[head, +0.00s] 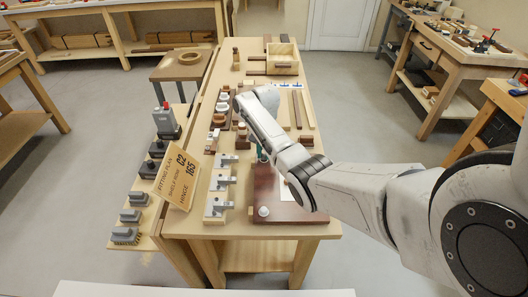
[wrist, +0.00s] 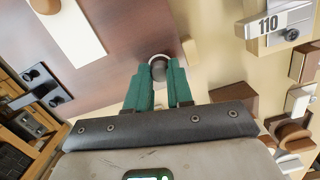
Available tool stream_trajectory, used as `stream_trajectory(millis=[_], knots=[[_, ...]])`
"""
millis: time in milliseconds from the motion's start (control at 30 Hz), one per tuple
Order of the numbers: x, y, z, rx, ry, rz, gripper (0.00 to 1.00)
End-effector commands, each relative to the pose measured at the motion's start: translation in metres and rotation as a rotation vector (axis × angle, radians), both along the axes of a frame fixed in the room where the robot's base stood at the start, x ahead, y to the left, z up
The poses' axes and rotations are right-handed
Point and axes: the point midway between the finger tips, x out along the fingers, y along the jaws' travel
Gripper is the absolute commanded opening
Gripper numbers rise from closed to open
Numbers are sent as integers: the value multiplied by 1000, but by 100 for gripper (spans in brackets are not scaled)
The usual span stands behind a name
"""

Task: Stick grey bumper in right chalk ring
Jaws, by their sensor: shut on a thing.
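My gripper (wrist: 158,88) has green fingers and is shut on a small dark grey round bumper (wrist: 158,72). A pale chalk ring (wrist: 155,57) shows as an arc around the far side of the bumper, near a corner of the dark brown panel (wrist: 120,50). I cannot tell whether the bumper touches the panel. In the head view my green fingertips (head: 262,156) are over the far left part of the brown panel (head: 264,190), and the arm hides much of it. The bumper is too small to make out there.
A white card (wrist: 72,28) lies on the panel. A pale round knob (head: 264,211) stands at the panel's near left. A wooden box (head: 283,60) stands at the far end.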

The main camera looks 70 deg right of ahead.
Motion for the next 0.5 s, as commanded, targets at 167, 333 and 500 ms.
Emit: stream_trajectory(millis=[167, 333, 500], knots=[[0, 0, -2, 0, 0, 0, 0], [0, 0, -4, 0, 0, 0, 0], [0, 0, -6, 0, 0, 0, 0]])
